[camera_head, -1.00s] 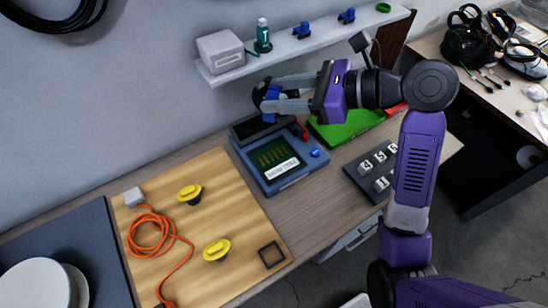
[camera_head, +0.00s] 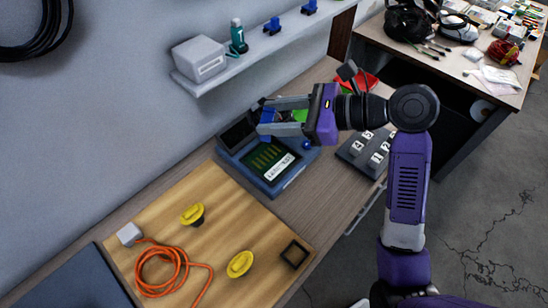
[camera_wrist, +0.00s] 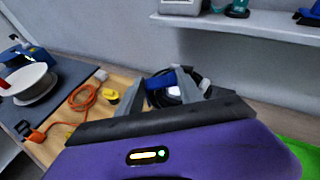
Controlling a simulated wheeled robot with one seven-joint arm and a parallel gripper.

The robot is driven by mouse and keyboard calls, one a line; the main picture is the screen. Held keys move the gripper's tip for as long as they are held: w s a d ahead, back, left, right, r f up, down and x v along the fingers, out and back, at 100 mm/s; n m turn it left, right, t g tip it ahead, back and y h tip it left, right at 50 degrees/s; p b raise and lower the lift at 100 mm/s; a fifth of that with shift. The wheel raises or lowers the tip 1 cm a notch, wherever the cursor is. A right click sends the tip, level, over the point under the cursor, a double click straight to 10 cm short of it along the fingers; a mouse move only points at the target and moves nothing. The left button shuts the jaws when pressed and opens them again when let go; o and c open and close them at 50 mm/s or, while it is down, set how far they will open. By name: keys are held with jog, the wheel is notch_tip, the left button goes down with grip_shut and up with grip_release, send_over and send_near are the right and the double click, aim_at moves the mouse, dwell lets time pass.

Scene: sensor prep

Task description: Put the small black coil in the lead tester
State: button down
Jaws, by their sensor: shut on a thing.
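The small black coil (camera_wrist: 174,97) is between my gripper's fingers in the wrist view, next to blue parts at the fingertips. In the head view the fingers mostly hide it. My gripper (camera_head: 268,120) is shut on the coil, above the back of the lead tester; it also shows in the wrist view (camera_wrist: 168,90). The lead tester (camera_head: 252,177) is a blue box on the bench with a dark panel, gold strips and a white label. A dark lid-like part stands at its back left. The arm partly covers the tester's back edge.
A wall shelf (camera_head: 225,75) with a grey box (camera_head: 200,60) and a green bottle (camera_head: 238,36) is above and behind. A wooden board (camera_head: 215,270) holds yellow knobs and an orange cord (camera_head: 160,265). A block tray (camera_head: 365,150) stands to the right.

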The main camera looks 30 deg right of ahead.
notch_tip(320, 180, down, 14)
jog(key=shift+b, duration=0.45)
jog(key=c, duration=0.8)
grip_release()
jog(key=shift+o, duration=0.2)
jog(key=v, duration=1.2)
